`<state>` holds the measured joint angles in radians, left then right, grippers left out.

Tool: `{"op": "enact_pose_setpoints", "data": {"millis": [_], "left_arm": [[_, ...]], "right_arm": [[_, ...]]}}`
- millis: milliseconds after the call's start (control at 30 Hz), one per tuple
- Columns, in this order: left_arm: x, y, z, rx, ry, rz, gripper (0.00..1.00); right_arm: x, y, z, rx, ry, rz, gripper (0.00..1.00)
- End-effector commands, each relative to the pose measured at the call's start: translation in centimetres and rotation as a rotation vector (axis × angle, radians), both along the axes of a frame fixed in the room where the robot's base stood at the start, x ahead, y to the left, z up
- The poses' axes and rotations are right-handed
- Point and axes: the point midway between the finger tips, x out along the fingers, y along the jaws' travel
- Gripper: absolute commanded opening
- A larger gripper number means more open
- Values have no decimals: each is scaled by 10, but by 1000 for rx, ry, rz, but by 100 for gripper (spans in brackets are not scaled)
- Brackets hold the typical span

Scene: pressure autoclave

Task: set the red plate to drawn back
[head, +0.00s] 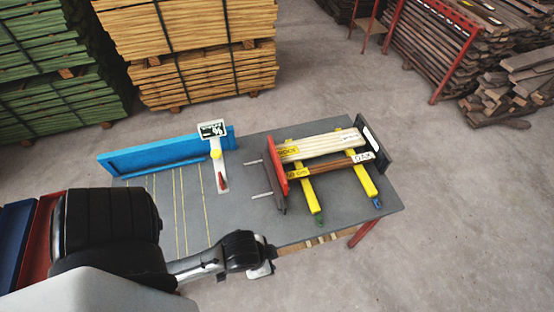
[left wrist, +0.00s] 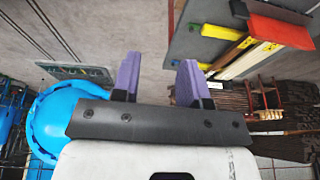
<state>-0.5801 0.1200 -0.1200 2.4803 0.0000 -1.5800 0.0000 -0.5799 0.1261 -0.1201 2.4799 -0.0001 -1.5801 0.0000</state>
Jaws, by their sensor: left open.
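The red plate (head: 277,166) stands upright on the grey table in the head view. A dark piece lies along its left side, and two pale rods show to its left. Its right face is at or very near the left ends of pale and brown boards (head: 325,145); I cannot tell whether they touch. The red plate also shows at the upper right of the left wrist view (left wrist: 280,31). My left gripper, with purple fingers (left wrist: 158,80), is open and empty, apart from the plate. In the head view its fingers are hidden behind my wrist.
The boards rest across yellow bars (head: 362,180), with a dark end plate (head: 376,141) at right. A blue fence (head: 160,153) edges the table (head: 240,215). Timber stacks stand behind.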

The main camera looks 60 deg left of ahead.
Motion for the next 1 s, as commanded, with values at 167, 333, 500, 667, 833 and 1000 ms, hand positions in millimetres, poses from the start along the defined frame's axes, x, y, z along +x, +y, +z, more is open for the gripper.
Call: {"op": "enact_pose_setpoints", "data": {"millis": [167,333,500,667,833,1000], "left_arm": [[0,0,0,0,0,0,40],[0,0,0,0,0,0,40],[1,0,-1,0,-1,0,40],[26,3,-13,9,-62,-5,40],[90,36,-27,130,-226,-61,40],[162,101,-59,318,-278,-101,40]], "right_arm": [[0,0,0,1,0,-1,43],[0,1,0,4,0,-2,43],[0,2,-1,7,0,-5,43],[0,3,-24,10,-3,-6,43],[0,3,-78,10,-2,-6,43],[0,2,-132,6,3,-5,43]]}}
